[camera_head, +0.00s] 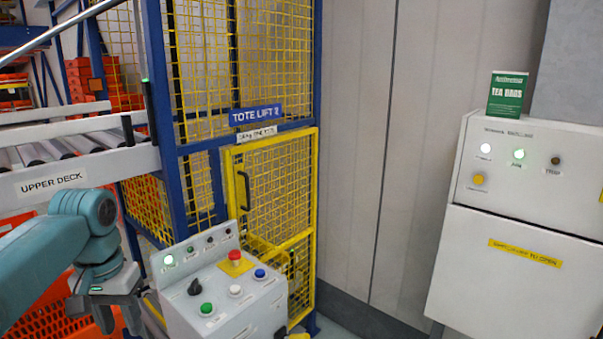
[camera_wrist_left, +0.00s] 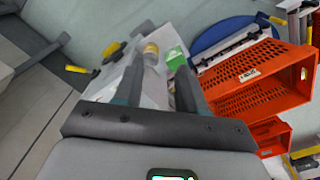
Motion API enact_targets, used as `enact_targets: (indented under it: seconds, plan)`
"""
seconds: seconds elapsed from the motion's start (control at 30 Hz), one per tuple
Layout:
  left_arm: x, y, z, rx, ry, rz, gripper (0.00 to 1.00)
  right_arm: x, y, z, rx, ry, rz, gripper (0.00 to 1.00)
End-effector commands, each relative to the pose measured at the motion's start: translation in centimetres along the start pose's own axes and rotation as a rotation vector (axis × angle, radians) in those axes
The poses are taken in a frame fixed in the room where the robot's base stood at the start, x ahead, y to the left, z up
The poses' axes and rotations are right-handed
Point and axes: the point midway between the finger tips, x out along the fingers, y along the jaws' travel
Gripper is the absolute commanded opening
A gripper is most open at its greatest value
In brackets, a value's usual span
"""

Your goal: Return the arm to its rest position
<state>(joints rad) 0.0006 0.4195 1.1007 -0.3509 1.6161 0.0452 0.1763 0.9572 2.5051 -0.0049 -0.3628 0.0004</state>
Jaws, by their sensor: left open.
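My left arm (camera_head: 60,255) comes in from the left in the head view, bent at a teal joint. My left gripper (camera_head: 118,318) hangs at its end with the fingers pointing down, left of the grey control box (camera_head: 225,305). In the left wrist view the two dark fingers of the left gripper (camera_wrist_left: 158,85) stand apart. I see nothing held between them; pale, yellow and green shapes show beyond, too unclear to name. My right gripper is in neither view.
An orange tote (camera_head: 75,300) is behind the left gripper; orange totes also show in the wrist view (camera_wrist_left: 255,78). The upper deck conveyor (camera_head: 85,170) and yellow mesh gate (camera_head: 275,190) stand behind. A white cabinet (camera_head: 510,270) bearing a green box (camera_head: 507,94) is at right.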

Motion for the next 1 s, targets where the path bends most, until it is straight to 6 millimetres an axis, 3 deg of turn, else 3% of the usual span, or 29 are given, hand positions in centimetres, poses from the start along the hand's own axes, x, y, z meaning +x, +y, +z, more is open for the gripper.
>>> enact_targets:
  seconds: [0.37, 0.47, 0.6, 0.67, 0.8, 0.9, 1.0]
  plan:
    - [10.7, 4.0, -2.8, 0.074, 0.002, 0.067, 0.4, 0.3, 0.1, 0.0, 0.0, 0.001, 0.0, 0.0]
    - [14.5, 5.4, -2.8, 0.091, 0.002, 0.096, 0.4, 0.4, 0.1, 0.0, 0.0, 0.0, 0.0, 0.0]
    - [21.2, 8.1, -1.7, 0.108, -0.001, 0.154, 0.4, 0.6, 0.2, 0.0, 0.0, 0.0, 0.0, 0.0]
    - [25.0, 9.6, -0.5, 0.108, -0.005, 0.189, 0.4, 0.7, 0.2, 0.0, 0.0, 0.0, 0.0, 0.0]
    - [34.5, 13.5, 5.3, 0.071, -0.013, 0.283, 0.4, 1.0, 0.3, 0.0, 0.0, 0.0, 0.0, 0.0]
    - [39.5, 15.7, 10.9, 0.014, -0.015, 0.331, 0.4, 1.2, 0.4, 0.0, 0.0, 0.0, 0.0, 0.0]
    - [42.3, 16.8, 16.1, -0.042, -0.015, 0.351, 0.4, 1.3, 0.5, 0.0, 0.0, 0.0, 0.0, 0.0]
